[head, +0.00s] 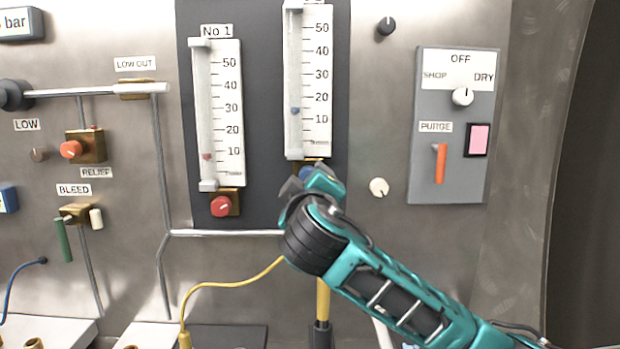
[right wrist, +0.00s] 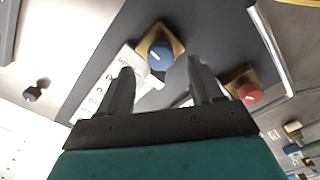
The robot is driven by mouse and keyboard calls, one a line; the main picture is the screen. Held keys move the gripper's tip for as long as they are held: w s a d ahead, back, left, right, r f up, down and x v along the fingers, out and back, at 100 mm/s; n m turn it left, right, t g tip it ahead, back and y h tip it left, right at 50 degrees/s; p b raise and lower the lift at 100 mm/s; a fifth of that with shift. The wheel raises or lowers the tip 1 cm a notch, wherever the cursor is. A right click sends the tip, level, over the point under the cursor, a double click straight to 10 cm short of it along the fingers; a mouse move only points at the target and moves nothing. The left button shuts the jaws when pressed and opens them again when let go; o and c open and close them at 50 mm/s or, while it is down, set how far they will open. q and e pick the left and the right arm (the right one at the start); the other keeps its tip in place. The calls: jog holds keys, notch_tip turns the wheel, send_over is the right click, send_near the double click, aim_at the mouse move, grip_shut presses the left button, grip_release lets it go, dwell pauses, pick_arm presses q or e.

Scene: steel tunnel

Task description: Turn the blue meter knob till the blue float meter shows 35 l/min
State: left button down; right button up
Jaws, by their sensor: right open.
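The blue float meter (head: 318,60) is the upper right of two meters in the head view, and its blue float (head: 295,110) stands between 10 and 20, nearer 10. The blue meter knob (head: 305,172) sits on a brass block below it, mostly hidden by my gripper. The blue knob (right wrist: 168,45) shows clearly in the right wrist view, with a white mark on its face. My right gripper (head: 312,183) is open in front of the knob. In the right wrist view its fingertips (right wrist: 160,70) point at the knob, which appears beyond them, not gripped. My left gripper is not in view.
The No 1 meter (head: 228,110) with a red float and its red knob (head: 221,206) are close on the left. A cream knob (head: 379,187) and the grey switch panel (head: 425,190) are on the right. A yellow hose (head: 235,284) hangs below.

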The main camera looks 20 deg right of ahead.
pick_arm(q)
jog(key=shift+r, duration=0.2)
pick_arm(e)
jog(key=shift+x, duration=2.6)
jog(key=shift+c, duration=0.2)
jog(key=c, duration=1)
jog(key=shift+f, duration=0.1)
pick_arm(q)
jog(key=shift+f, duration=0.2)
pick_arm(e)
jog(key=shift+m, duration=0.4)
pick_arm(q)
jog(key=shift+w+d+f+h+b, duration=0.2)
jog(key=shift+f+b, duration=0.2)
jog(key=shift+b, duration=0.3)
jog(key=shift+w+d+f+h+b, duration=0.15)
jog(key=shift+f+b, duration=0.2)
jog(key=shift+b, duration=0.35)
pick_arm(e)
jog(key=shift+a+m, duration=0.15)
jog(key=shift+m, duration=7.55)
